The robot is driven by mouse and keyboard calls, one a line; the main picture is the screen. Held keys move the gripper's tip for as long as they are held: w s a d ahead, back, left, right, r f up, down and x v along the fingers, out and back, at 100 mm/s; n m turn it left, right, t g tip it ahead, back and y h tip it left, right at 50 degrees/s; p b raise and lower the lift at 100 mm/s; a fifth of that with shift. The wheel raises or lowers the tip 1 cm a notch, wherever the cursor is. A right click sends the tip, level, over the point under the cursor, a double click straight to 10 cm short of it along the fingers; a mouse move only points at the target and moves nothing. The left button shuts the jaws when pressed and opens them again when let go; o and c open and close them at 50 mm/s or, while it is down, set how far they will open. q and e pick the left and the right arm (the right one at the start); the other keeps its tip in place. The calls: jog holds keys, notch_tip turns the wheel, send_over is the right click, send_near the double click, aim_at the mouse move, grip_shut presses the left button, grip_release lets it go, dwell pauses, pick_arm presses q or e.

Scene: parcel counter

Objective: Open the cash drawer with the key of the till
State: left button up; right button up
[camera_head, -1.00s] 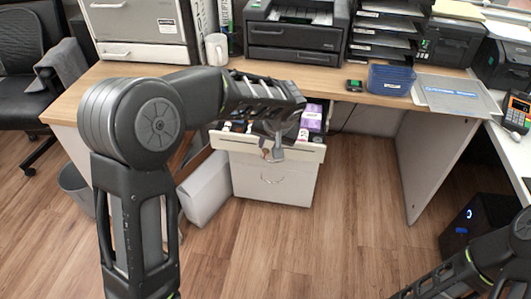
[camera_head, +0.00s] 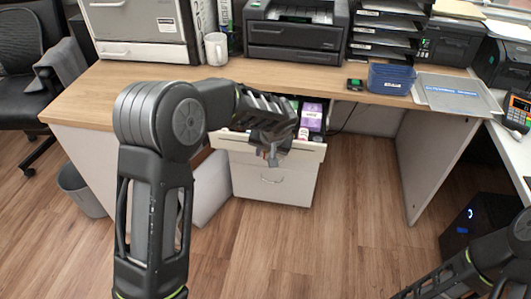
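A white drawer (camera_head: 308,150) in the pedestal under the wooden desk stands open, with purple boxes (camera_head: 312,118) and other small items inside. My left gripper (camera_head: 272,157) hangs at the front of this drawer, pointing down, and covers part of its front and contents. Its fingertips are small and partly dark against the drawer, so I cannot tell whether they are apart or hold something. I cannot make out a key or a till lock. My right arm shows at the lower right, but its gripper is outside the picture.
A lower drawer with a handle (camera_head: 271,180) is shut below the open one. The floor in front is clear.

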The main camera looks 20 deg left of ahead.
pick_arm(q)
jog(key=shift+w+f, duration=0.1)
jog(key=shift+f, duration=0.05)
jog(key=shift+c, duration=0.3)
grip_shut()
dwell(1.1)
